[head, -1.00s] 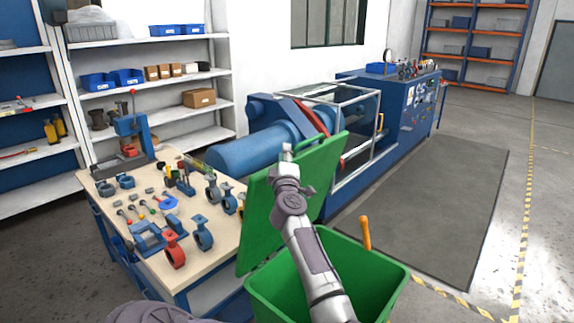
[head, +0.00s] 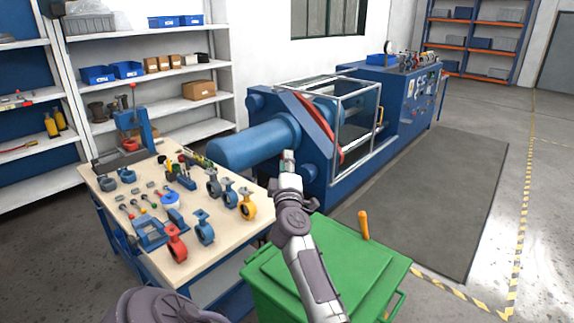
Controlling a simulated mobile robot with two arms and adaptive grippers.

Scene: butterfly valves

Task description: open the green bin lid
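The green bin (head: 280,312) stands at the bottom middle of the head view. Its green lid (head: 350,262) lies down flat over the top, so the inside is hidden. A green bar handle (head: 396,304) shows at the lid's right edge.
An orange upright grip (head: 363,226) stands at the bin's far edge. A workbench (head: 110,195) with valves and tools is close on the left. A blue machine (head: 340,185) stands behind. Clear floor with a dark mat (head: 440,190) lies to the right.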

